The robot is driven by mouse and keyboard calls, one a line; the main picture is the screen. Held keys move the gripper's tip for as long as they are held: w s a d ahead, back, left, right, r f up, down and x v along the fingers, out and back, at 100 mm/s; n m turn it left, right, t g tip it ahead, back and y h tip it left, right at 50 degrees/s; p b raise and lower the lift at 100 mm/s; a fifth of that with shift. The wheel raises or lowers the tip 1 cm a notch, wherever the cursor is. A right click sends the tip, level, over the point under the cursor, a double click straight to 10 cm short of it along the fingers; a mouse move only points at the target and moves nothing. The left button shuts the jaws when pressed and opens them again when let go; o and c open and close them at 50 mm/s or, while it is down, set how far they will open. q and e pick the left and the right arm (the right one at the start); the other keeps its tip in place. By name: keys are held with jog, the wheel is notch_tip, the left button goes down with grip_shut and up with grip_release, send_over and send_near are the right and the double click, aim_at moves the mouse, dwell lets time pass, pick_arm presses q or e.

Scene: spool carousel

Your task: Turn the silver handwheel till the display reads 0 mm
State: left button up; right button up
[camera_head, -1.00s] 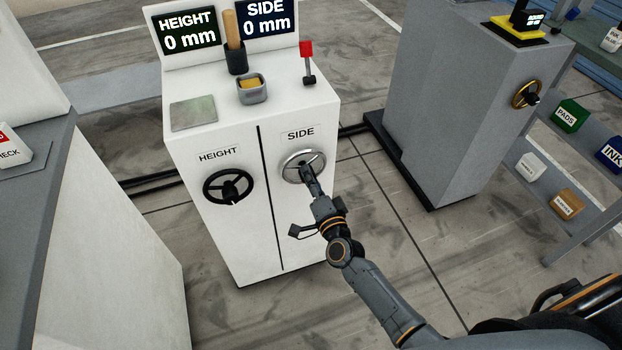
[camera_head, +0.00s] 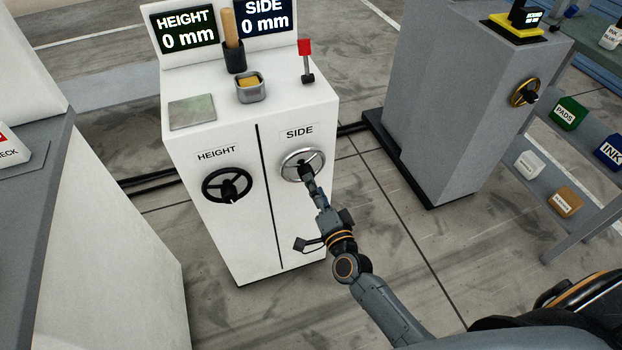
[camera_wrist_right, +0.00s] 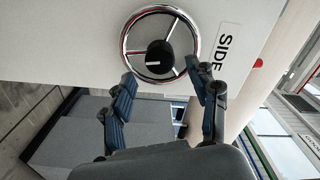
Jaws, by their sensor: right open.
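The silver handwheel (camera_head: 285,172) is on the white cabinet front under the SIDE label, with a dark hub. The wrist view shows its whole chrome rim (camera_wrist_right: 193,52) and spokes. The SIDE display (camera_head: 265,15) on top of the cabinet reads 0 mm. My right gripper (camera_head: 309,183) is in front of the wheel's lower part. In the right wrist view its two fingers (camera_wrist_right: 161,72) are spread apart with nothing held between them, and the wheel lies just beyond the tips. Whether a fingertip touches the rim is hard to tell. My left gripper is not in view.
A black handwheel (camera_head: 227,186) sits to the left under the HEIGHT label; the HEIGHT display (camera_head: 185,28) reads 0 mm. A red-topped lever (camera_head: 305,60) and a small bin (camera_head: 250,90) stand on the cabinet. A grey machine (camera_head: 440,100) stands to the right, with floor between.

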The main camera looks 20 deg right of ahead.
jog(key=s, duration=0.8)
jog(key=shift+d+f, duration=0.1)
jog(key=s+f+n+g+y+p, duration=0.1)
jog(key=s+f+n+g, duration=0.4)
jog(key=f, duration=0.8)
jog(key=s+f+n+g+p, duration=0.1)
jog(key=s+f+n+g, duration=0.25)
jog(key=s+f, duration=0.65)
jog(key=s+d+f+n+g, duration=0.2)
jog(key=s+f, duration=0.3)
jog(key=s, duration=0.3)
jog(key=s+d+f+n+g+h+p, duration=0.1)
jog(key=s+f+n+g, duration=0.1)
jog(key=s+f, duration=0.4)
jog(key=s+d+f+n+g+p, duration=0.1)
jog(key=s+d+f+n+g, duration=0.1)
jog(key=s, duration=0.7)
notch_tip(320, 180, down, 4)
jog(key=shift+s+d+r+n+g+h, duration=0.15)
jog(key=shift+s+d+n+g+h, duration=0.25)
jog(key=shift+g, duration=0.85)
jog(key=shift+w, duration=0.1)
